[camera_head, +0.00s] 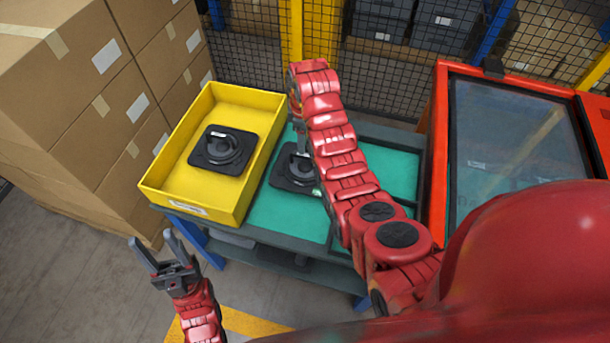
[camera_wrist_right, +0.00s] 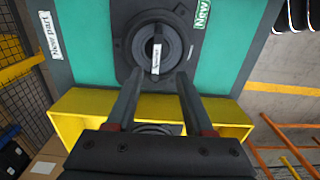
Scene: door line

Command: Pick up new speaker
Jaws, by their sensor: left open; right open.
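The new speaker (camera_head: 296,170) is a black square plate with a round raised centre and a light handle bar. It lies on the green mat (camera_head: 262,212) of the table, partly hidden by my right arm in the head view. In the right wrist view the speaker (camera_wrist_right: 157,52) is ahead, beside a "New" label (camera_wrist_right: 202,13). My right gripper (camera_wrist_right: 158,76) is open and empty, its fingertips pointing at the speaker's near side with the bar between their lines. Contact cannot be told. My left gripper (camera_head: 158,252) is open and empty, left of the table.
A yellow bin (camera_head: 240,199) on the table's left holds a similar black speaker (camera_head: 222,150). Cardboard boxes (camera_head: 85,100) are stacked at left. A red-framed machine with a window (camera_head: 510,140) stands at right. A mesh fence (camera_head: 365,85) is behind.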

